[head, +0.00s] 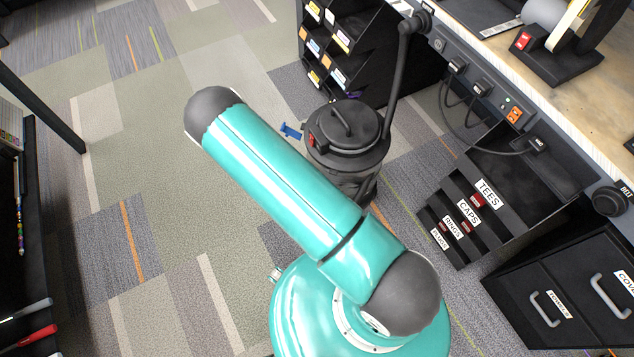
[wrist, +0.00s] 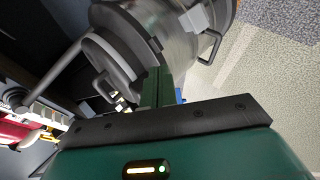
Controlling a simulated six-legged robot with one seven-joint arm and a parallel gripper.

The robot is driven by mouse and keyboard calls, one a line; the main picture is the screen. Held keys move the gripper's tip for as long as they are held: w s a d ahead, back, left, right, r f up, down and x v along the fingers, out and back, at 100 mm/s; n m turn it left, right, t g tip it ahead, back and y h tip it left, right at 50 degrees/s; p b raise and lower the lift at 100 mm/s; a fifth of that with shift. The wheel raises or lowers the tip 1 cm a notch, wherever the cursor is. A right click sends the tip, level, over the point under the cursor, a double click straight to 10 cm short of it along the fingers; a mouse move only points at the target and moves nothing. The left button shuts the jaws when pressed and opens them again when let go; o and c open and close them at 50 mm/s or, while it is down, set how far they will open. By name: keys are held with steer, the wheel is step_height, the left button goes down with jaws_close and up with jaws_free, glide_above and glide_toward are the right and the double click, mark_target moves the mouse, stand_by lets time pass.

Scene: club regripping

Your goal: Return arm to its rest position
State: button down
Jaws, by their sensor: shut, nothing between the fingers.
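My teal arm (head: 290,180) stretches up and to the left across the head view from its round base. My gripper (wrist: 158,75) shows in the wrist view as green fingers close together above a black crossbar, shut with nothing held. In the head view my gripper cannot be made out. No golf club shows in either view.
A black shop vacuum (head: 346,140) with a hose stands just beyond my arm; it also shows near my fingers in the wrist view (wrist: 130,50). A workbench (head: 575,75), labelled bins (head: 465,215) and drawers (head: 560,290) line the right. A rack (head: 345,45) stands behind. Carpet (head: 140,130) at left is clear.

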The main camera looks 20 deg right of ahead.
steer(key=shift+s+a+r, duration=0.15)
steer(key=shift+a+r, duration=0.05)
stand_by(0.3)
steer(key=w+a+r+m+y, duration=0.1)
steer(key=w+a+r+y, duration=0.25)
steer(key=r, duration=0.45)
steer(key=w+a+r+m+y, duration=0.2)
steer(key=w+a+r, duration=0.1)
steer(key=a+r, duration=0.3)
step_height(320, 180, up, 18)
steer(key=a+f+y, duration=0.1)
steer(key=a+y, duration=0.1)
steer(key=y, duration=0.1)
steer(key=s+f+v, duration=0.1)
steer(key=s+v, duration=0.1)
steer(key=v, duration=1.7)
steer(key=s+d+r+m, duration=0.1)
steer(key=s+d+r, duration=0.1)
steer(key=s, duration=0.4)
steer(key=s+d+r+h, duration=0.1)
steer(key=s+d+r, duration=0.1)
steer(key=s+r, duration=0.3)
steer(key=shift+s+d+r+m, duration=0.25)
steer(key=shift+s+m, duration=0.15)
steer(key=shift+s, duration=0.55)
